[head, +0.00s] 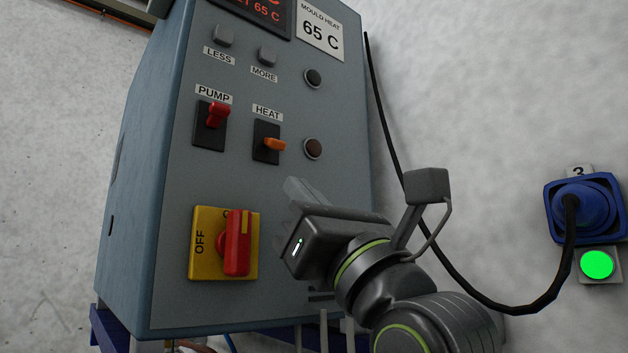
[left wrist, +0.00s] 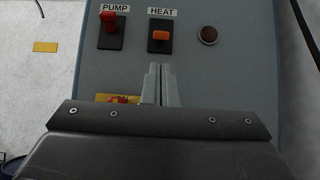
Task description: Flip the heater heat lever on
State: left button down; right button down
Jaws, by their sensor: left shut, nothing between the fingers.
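The orange heat lever (head: 274,144) sticks out of a black plate under the HEAT label on the grey-blue heater cabinet (head: 165,290). It does not point up like the red pump lever (head: 217,113) to its left. In the left wrist view the heat lever (left wrist: 160,35) shows just beyond the fingertips. My left gripper (head: 290,186) is shut and empty, below and slightly right of the heat lever in the head view. In the left wrist view its two fingers (left wrist: 160,68) lie together, pointing at the heat plate. I see no contact with the lever. My right gripper is out of view.
A red rotary switch (head: 237,243) on a yellow plate sits lower on the panel. A dark round lamp (head: 313,148) is right of the heat lever. A black cable (head: 400,170) runs to a blue wall plug (head: 583,208) above a green light (head: 597,264).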

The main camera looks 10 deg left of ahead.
aim_at(273, 144)
pick_arm(q)
jog(key=p+x, duration=0.3)
jog(key=x, duration=0.3)
jog(key=shift+w+a+r, duration=0.1)
jog(key=shift+a, duration=0.05)
jog(key=shift+a, duration=0.15)
